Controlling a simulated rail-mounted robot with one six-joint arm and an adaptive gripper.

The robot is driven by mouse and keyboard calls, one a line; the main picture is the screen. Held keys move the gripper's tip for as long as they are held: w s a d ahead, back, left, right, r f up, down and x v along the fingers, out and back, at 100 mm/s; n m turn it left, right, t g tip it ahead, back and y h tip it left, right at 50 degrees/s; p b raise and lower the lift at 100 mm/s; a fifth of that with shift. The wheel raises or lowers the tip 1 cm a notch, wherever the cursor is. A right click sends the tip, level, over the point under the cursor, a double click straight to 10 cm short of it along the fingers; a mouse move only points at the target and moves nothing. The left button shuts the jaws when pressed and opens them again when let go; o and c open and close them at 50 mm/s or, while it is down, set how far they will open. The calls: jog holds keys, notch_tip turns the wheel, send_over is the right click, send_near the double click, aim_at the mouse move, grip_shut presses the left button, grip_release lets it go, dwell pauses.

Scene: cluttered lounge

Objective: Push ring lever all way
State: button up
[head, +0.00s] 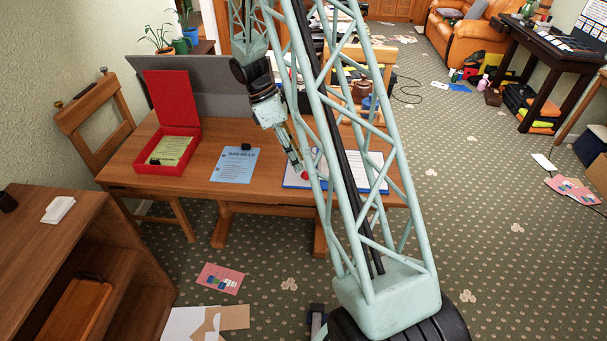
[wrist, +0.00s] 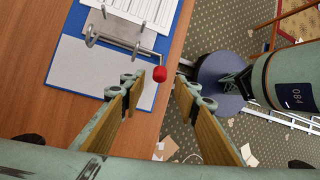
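The blue binder (wrist: 66,33) lies open on the wooden table, with a white sheet (wrist: 90,83) in it. Its metal ring mechanism (wrist: 117,28) carries curved prongs on its left and near side. My gripper (wrist: 161,82) is open, with one finger on each side of the knob and a gap to each. In the head view the red knob (head: 304,175) shows just below my gripper (head: 299,168). Part of the binder (head: 294,184) is hidden behind my arm.
A red box file (head: 183,163) stands open at the table's left, with a blue leaflet (head: 235,166) between it and the binder. A grey panel (head: 190,88) rises behind. A chair (head: 95,110) is at left. The table edge lies close to the knob.

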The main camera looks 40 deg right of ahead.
aim_at(304, 172)
jog(key=shift+b+x, duration=0.6)
jog(key=shift+x, duration=2.25)
jog(key=c, duration=0.8)
jog(key=shift+c, duration=0.2)
